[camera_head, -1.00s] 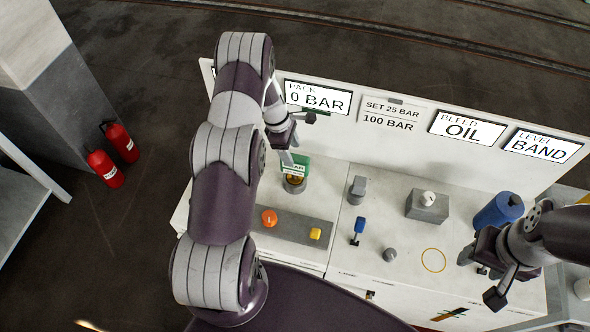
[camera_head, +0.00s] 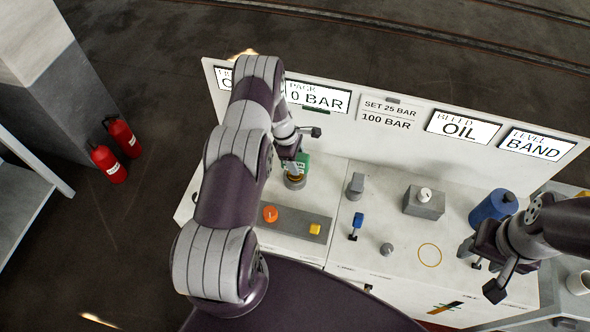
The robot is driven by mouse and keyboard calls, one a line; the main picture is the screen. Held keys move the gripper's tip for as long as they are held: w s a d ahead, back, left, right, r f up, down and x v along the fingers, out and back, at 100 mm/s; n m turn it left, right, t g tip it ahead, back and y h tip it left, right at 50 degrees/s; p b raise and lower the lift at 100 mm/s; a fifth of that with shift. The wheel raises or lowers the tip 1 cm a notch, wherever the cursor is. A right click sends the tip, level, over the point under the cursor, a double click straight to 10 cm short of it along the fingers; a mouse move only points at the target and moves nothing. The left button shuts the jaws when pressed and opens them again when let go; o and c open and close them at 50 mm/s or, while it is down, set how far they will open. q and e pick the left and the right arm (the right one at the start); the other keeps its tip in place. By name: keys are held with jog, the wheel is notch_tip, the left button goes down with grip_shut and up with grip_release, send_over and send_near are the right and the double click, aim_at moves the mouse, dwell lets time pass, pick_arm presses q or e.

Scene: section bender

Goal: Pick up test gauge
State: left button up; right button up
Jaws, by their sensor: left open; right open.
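A green-faced piece (camera_head: 303,161) sits on a round brass-coloured base (camera_head: 295,181) at the back left of the white bench; it looks like the test gauge, but its lettering is hidden now. My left gripper (camera_head: 301,144) is open, just above and partly in front of the green piece. I cannot tell whether it touches it. My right gripper (camera_head: 482,272) is open and empty over the bench's right end, near a blue cylinder (camera_head: 492,206).
The white bench (camera_head: 345,250) also holds an orange knob (camera_head: 270,214), a yellow block (camera_head: 315,229), a blue-topped lever (camera_head: 357,222), a grey box (camera_head: 424,203) and a yellow ring (camera_head: 429,255). A sign panel (camera_head: 385,150) rises behind.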

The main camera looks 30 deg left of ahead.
pick_arm(q)
jog(key=shift+f, duration=0.15)
dwell(0.4)
grip_shut()
